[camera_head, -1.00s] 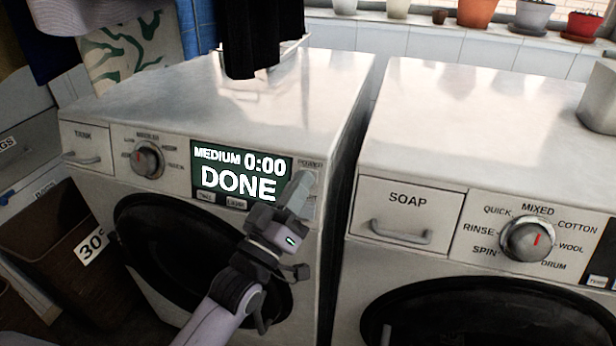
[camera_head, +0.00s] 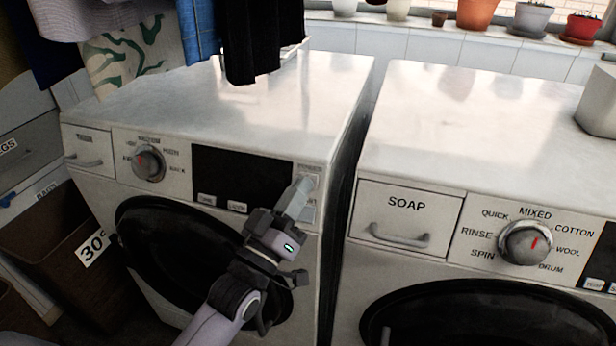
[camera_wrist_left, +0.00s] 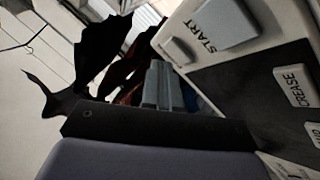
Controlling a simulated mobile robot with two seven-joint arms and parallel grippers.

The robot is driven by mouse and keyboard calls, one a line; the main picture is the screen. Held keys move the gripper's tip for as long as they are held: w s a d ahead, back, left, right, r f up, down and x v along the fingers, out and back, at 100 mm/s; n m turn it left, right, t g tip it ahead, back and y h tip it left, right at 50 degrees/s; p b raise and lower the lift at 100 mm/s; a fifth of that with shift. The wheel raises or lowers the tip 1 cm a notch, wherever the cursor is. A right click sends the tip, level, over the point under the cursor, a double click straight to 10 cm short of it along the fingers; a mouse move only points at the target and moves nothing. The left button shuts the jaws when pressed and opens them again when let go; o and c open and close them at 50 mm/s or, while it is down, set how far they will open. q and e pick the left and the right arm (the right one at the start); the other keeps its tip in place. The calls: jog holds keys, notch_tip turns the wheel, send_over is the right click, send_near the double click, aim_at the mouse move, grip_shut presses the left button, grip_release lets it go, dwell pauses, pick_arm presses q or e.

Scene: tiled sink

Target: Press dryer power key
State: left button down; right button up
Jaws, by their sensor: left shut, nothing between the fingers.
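The dryer (camera_head: 235,110) is the left machine, with a dial, a black display (camera_head: 242,177) that is dark, and small keys under it. The power key (camera_head: 309,169) is at the right end of its panel, its label partly legible. My left gripper (camera_head: 301,188) is shut and empty, its tips in front of or against the keys there; I cannot tell if they touch. In the left wrist view the shut fingers (camera_wrist_left: 160,85) point past a key marked START (camera_wrist_left: 223,22). My right gripper is not in view.
The washer (camera_head: 480,130) with a SOAP drawer (camera_head: 405,213) stands to the right, across a narrow gap. Dark clothes (camera_head: 250,40) hang above the dryer's top. A brown basket (camera_head: 55,235) marked 30° is at the left. Flower pots line the back sill.

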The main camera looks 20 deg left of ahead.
pick_arm(q)
jog(key=s+r+p, duration=0.2)
jog(key=s+p, duration=0.2)
jog(key=s, duration=0.1)
jog(key=shift+s, duration=0.35)
jog(key=shift+a, duration=0.1)
dwell(0.5)
jog(key=s+a+f+m+g+y, duration=0.2)
jog(key=s+f+g, duration=0.4)
jog(key=f, duration=0.7)
jog(key=s+a+f+m+g+y, duration=0.2)
jog(key=s+a+f+g, duration=0.2)
jog(key=s+f, duration=0.4)
notch_tip(320, 180, down, 5)
jog(key=shift+s+r+g, duration=0.1)
jog(key=shift+s+g, duration=0.05)
jog(key=shift+g, duration=0.75)
